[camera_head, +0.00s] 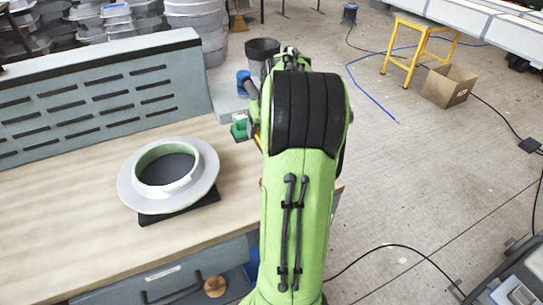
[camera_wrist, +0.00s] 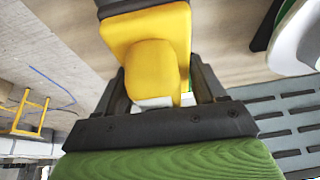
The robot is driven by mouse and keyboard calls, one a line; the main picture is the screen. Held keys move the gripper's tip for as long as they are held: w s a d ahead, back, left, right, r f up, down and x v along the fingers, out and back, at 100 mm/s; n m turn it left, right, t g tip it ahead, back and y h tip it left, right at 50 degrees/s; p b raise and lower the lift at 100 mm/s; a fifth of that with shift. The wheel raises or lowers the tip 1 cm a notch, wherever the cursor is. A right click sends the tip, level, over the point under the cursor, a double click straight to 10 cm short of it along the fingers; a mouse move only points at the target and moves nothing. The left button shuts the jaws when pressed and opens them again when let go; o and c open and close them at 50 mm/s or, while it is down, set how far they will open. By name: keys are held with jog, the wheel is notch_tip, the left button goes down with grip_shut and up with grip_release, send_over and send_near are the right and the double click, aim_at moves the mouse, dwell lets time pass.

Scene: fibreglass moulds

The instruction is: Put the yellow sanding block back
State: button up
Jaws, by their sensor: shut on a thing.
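The yellow sanding block (camera_wrist: 150,42) fills the upper middle of the wrist view, with a rounded knob and a dark layer along its far side. My gripper (camera_wrist: 157,88) is shut on the block's knob, with one dark finger on each side. In the head view my green arm hides the gripper and most of the block. I cannot tell there whether the block touches the bench.
A wooden bench (camera_head: 60,220) carries a round grey mould (camera_head: 205,180) on a black mat (camera_head: 178,212). A slotted grey panel (camera_head: 100,100) stands along its back. A yellow stool (camera_head: 400,50) and cardboard box (camera_head: 448,86) stand on the open floor at right.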

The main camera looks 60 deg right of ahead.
notch_tip(320, 180, down, 7)
jog(key=shift+r+b, duration=0.15)
jog(key=shift+b, duration=0.85)
jog(key=o, duration=1)
